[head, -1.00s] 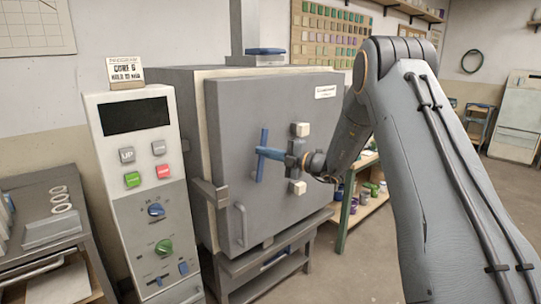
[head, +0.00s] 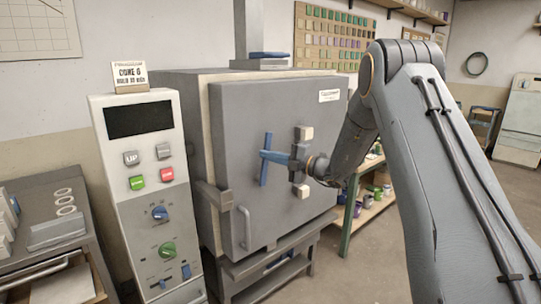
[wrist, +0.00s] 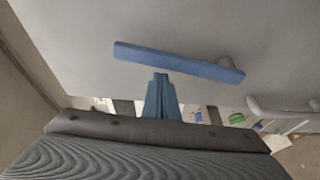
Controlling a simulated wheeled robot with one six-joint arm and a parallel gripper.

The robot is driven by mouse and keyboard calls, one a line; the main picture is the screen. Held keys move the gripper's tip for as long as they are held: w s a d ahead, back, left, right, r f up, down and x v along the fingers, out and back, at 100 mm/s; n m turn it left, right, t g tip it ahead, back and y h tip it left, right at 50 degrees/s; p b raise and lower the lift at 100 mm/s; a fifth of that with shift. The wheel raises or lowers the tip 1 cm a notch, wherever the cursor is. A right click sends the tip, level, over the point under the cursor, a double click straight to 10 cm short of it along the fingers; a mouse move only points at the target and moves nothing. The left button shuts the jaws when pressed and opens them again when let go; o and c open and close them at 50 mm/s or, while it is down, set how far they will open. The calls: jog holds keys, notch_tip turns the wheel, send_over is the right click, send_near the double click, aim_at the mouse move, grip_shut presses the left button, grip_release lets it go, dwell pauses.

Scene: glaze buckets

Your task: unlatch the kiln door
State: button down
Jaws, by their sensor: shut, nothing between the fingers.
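The kiln door (head: 240,115) is a grey panel on the front of the kiln, and it looks closed. The latch handle (head: 264,172) is a blue bar standing nearly upright on the door face, its top leaning slightly right. In the wrist view the latch handle (wrist: 180,62) runs across the picture, with a grey stub behind its right end. My gripper (head: 266,155) is at the latch bar's middle in the head view. In the wrist view my gripper's blue fingers (wrist: 161,80) are together and empty, tips just below the bar. I cannot tell whether they touch it.
A grey pull handle (head: 244,228) is low on the door's left side; it also shows in the wrist view (wrist: 285,103). A control panel (head: 150,190) stands left of the kiln. A low shelf with jars (head: 370,200) is behind my arm at right. Open floor lies right.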

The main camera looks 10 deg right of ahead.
jog(key=s+d+b, duration=0.3)
jog(key=s+d, duration=0.2)
jog(key=s, duration=0.2)
jog(key=shift+s, duration=0.4)
